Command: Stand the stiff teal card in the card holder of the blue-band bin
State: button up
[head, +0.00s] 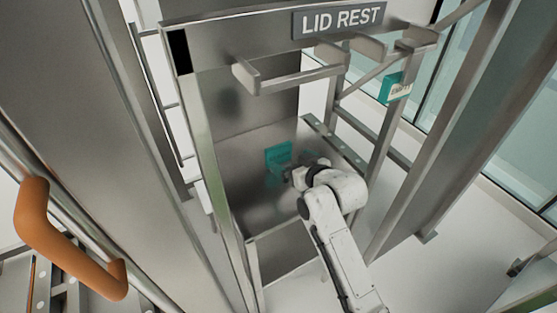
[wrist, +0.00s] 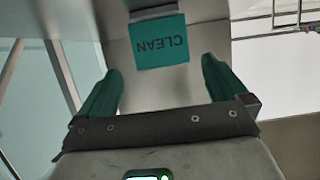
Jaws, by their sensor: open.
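The teal card (head: 278,152) stands against a steel surface inside the frame in the head view. In the wrist view the teal card (wrist: 160,42) reads CLEAN, upside down in the picture, with a dark bar along its upper edge. My gripper (head: 276,170) is just in front of the card and partly hidden by my wrist. In the wrist view my gripper (wrist: 160,78) has its teal fingers wide apart with nothing between them; the card shows beyond the tips, lined up with the gap. I cannot make out a blue-band bin or its card holder.
A steel frame surrounds my arm, with a LID REST sign (head: 341,20) and forward-reaching prongs (head: 290,80) above. A teal tag marked EMPTY (head: 392,88) hangs on the right. An orange handle (head: 50,235) is at the left. White floor shows at lower right.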

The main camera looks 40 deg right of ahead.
aim_at(280, 152)
jog(key=shift+x, duration=1.15)
jog(key=x, duration=0.2)
jog(key=p+x, duration=0.1)
jog(key=x, duration=0.1)
jog(key=shift+w+r, duration=0.1)
jog(key=shift+r, duration=0.35)
jog(key=shift+w+d+f, duration=0.2)
jog(key=shift+w+f, duration=0.1)
jog(key=shift+w, duration=0.25)
jog(key=c, duration=0.8)
